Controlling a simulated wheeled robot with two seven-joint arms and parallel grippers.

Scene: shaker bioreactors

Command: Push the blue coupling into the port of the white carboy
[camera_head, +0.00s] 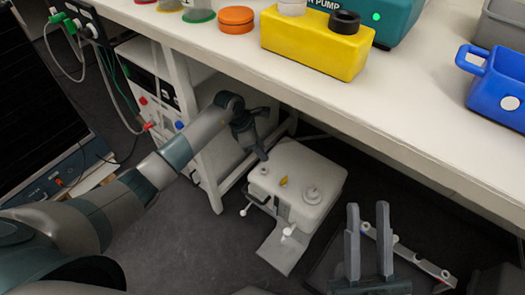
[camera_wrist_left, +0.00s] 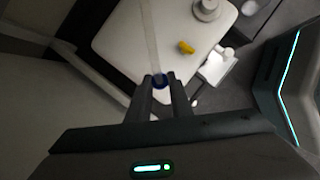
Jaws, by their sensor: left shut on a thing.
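The white carboy (camera_head: 318,172) sits low beside the bench, with a large round cap (camera_head: 312,194), a yellow part (camera_head: 284,181) and a small round fitting (camera_head: 265,171) on its top. My left gripper (camera_head: 263,157) is over the carboy's edge near that fitting. In the left wrist view the gripper (camera_wrist_left: 160,80) is shut on the blue coupling (camera_wrist_left: 160,82), with a pale tube running from it over the carboy (camera_wrist_left: 118,45). The coupling is hidden in the head view. I cannot tell whether it touches a port. My right gripper (camera_head: 367,206) is open and empty at the lower right.
The bench (camera_head: 225,48) overhangs behind the carboy and carries a yellow block (camera_head: 312,50), an orange lid (camera_head: 236,19) and a blue container (camera_head: 492,92). A bench leg (camera_head: 190,130) stands left of the carboy. A grey plate (camera_head: 283,252) with white-knobbed parts lies in front.

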